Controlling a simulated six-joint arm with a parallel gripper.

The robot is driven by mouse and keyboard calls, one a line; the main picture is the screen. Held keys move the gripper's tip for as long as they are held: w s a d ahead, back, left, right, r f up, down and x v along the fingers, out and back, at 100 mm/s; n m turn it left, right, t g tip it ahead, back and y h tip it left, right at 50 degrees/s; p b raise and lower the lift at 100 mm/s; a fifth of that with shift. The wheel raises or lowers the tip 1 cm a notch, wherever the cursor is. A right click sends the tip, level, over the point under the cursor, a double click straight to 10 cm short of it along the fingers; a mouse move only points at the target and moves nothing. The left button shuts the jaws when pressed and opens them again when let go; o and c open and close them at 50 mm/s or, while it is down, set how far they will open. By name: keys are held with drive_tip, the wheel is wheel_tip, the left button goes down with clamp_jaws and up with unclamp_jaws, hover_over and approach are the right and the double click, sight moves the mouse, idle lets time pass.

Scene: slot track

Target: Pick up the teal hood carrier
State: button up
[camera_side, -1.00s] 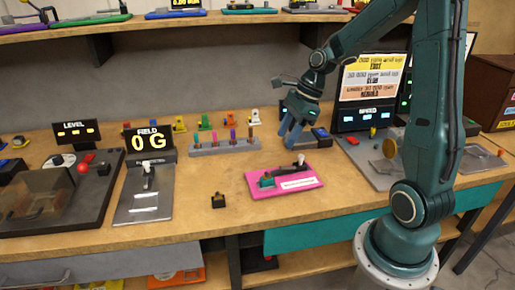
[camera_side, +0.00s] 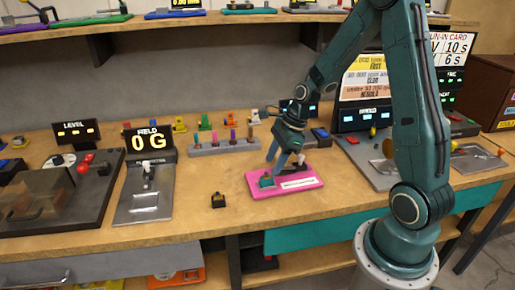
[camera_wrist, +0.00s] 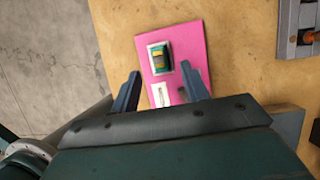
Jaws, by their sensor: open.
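The teal hood carrier (camera_side: 266,180) appears to be the small teal block at the left end of the pink board (camera_side: 310,181). In the wrist view the block (camera_wrist: 159,56), teal with a yellow band, sits in a pale frame on the pink board (camera_wrist: 188,35). My gripper (camera_side: 284,160) is open and empty above the board. In the wrist view my gripper's fingers (camera_wrist: 161,70) point toward the block, one to each side of its line. I cannot tell how high the fingertips are above it. The block shows clear of them.
A small dark block (camera_side: 218,200) stands on the bench left of the board. A grey rack (camera_side: 225,146) with several coloured pegs stands behind. Bare bench lies around the board.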

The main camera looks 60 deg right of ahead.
sight(267, 177)
drive_tip(key=shift+f, duration=0.1)
drive_tip(key=shift+x, duration=2.5)
clamp_jaws()
